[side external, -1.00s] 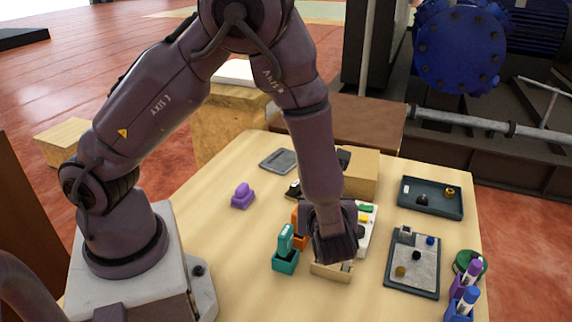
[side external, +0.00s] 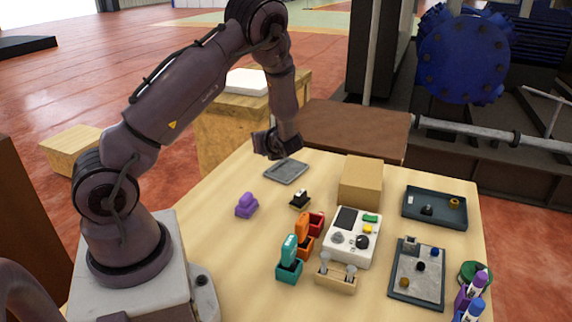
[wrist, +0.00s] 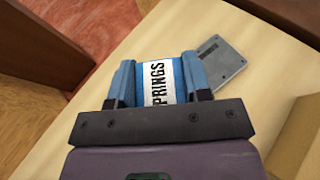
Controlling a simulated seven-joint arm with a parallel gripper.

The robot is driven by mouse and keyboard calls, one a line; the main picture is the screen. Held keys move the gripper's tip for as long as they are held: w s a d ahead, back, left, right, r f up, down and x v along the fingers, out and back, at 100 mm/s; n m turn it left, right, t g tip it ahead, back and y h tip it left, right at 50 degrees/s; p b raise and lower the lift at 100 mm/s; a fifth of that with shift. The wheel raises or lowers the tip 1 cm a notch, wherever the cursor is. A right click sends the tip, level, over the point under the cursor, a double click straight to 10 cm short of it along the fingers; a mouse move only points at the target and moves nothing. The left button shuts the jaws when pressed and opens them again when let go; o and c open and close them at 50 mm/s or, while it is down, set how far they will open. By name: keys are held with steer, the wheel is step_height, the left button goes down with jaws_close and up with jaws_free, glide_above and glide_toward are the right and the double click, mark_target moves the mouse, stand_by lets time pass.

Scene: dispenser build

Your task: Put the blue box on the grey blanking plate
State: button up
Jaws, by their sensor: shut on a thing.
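The blue box (wrist: 157,82) has a white label reading "SPRINGS" in the wrist view. My gripper (wrist: 160,76) is shut on it, with one finger on each side. In the side external view my gripper (side external: 268,146) is raised over the far left part of the table, and I cannot make out the box there. The grey blanking plate (side external: 286,172) lies flat on the table, just below and right of my gripper in that picture. In the wrist view the plate (wrist: 217,66) lies right of the box, with part hidden behind the right finger.
A purple object (side external: 246,206) and a small black-and-white item (side external: 299,200) are nearer than the plate. A cardboard box (side external: 360,182) and a white console (side external: 352,236) stand to the right. Colored holders, trays and markers fill the front right.

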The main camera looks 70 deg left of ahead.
steer(key=w+a+f, duration=0.4)
steer(key=w+a, duration=0.2)
glide_above(286, 168)
steer(key=f, duration=0.4)
steer(key=shift+s+d, duration=0.2)
steer(key=shift+s, duration=0.2)
steer(key=shift+w+a+f, duration=0.4)
steer(key=shift+f, duration=1.7)
steer(key=shift+f, duration=0.1)
steer(key=o, duration=1)
steer(key=shift+c, duration=0.2)
